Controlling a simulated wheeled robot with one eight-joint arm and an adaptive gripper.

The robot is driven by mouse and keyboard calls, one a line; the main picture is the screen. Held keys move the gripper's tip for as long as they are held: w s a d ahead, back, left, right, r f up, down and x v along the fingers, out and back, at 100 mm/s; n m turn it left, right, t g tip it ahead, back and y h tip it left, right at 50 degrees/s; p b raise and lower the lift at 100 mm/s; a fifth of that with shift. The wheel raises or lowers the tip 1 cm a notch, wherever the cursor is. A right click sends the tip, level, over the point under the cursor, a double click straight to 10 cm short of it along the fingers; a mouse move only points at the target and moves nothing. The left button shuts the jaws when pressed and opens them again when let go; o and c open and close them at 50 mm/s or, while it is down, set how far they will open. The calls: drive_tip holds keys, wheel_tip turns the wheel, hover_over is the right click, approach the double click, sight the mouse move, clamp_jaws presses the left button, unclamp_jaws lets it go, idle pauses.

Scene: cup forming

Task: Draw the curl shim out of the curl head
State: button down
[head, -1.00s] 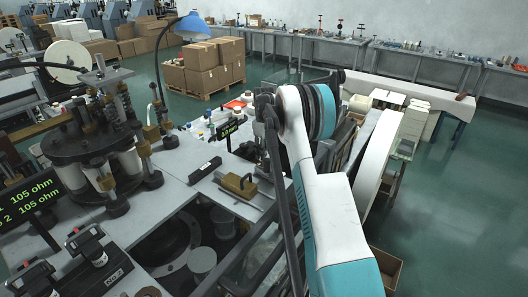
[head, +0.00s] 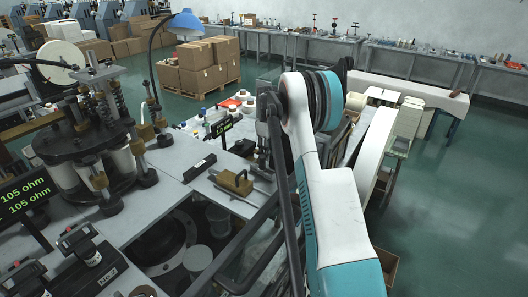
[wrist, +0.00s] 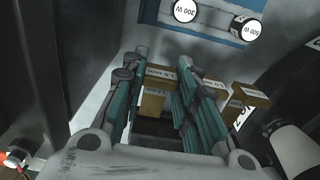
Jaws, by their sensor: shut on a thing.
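In the wrist view my gripper (wrist: 160,82) is shut on a brown block with a white printed label, which I take to be the curl shim (wrist: 153,103). The block sits between the two teal-padded fingers. A similar brown labelled block (wrist: 248,95) shows just right of the fingers. I cannot tell which surrounding part is the curl head, or whether the held shim is still seated in it. In the head view my arm hides the gripper and the shim.
A pale cylinder (wrist: 295,148) is close at right. In the head view, a black turret machine (head: 82,140) and a brass-coloured block (head: 233,182) stand left of my arm.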

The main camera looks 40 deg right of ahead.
drive_tip(key=c, duration=1.5)
unclamp_jaws()
wheel_tip(320, 180, up, 12)
